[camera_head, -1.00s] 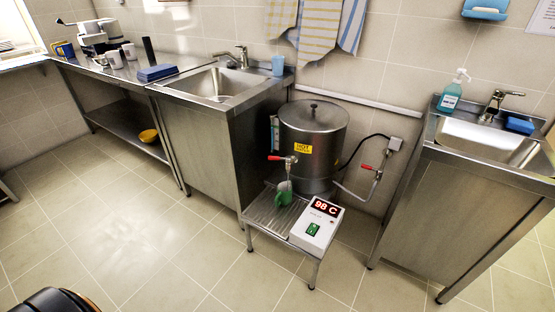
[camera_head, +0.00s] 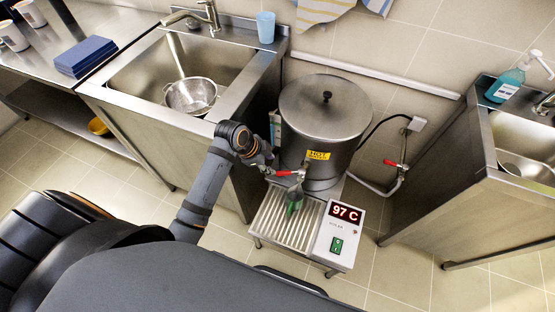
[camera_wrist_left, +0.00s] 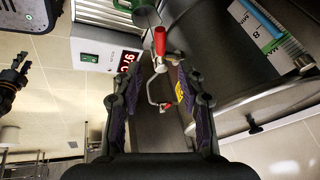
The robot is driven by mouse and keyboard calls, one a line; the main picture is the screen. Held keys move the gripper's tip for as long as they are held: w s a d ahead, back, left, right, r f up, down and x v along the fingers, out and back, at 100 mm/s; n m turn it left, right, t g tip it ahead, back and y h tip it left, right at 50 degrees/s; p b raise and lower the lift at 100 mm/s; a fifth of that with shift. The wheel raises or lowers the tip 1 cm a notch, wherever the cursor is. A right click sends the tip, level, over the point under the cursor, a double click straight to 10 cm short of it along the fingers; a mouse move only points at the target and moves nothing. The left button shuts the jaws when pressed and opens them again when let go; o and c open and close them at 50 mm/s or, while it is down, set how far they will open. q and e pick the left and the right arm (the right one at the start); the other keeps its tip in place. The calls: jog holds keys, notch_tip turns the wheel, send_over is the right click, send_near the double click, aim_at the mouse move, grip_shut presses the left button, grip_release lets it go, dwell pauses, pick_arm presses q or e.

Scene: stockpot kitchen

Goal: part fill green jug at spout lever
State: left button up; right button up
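The green jug (camera_head: 294,203) stands under the spout of the steel boiler (camera_head: 322,125), on the ribbed drip tray (camera_head: 270,218). Its inside cannot be made out. The spout's red lever (camera_head: 288,172) sticks out to the left. My left gripper (camera_head: 266,158) is just beyond the lever's left end in the head view. In the left wrist view my left gripper (camera_wrist_left: 160,80) is open and empty, with the red lever (camera_wrist_left: 159,40) ahead between its finger lines. The jug (camera_wrist_left: 145,13) shows at the top edge. A dark jointed part at the left edge may be my right gripper (camera_wrist_left: 14,80).
The control box (camera_head: 343,228) reads 97 C beside the tray. A sink with a colander (camera_head: 190,95) lies left of the boiler. A second red-handled valve (camera_head: 391,163) sits on the pipe at right. Another sink unit (camera_head: 520,140) stands far right.

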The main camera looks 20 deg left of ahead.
aim_at(281, 173)
pick_arm(q)
jog(key=b+x, duration=0.1)
jog(key=x, duration=0.9)
jog(key=shift+w+f, duration=0.1)
jog(key=shift+f, duration=0.05)
jog(key=shift+c, duration=0.4)
grip_shut()
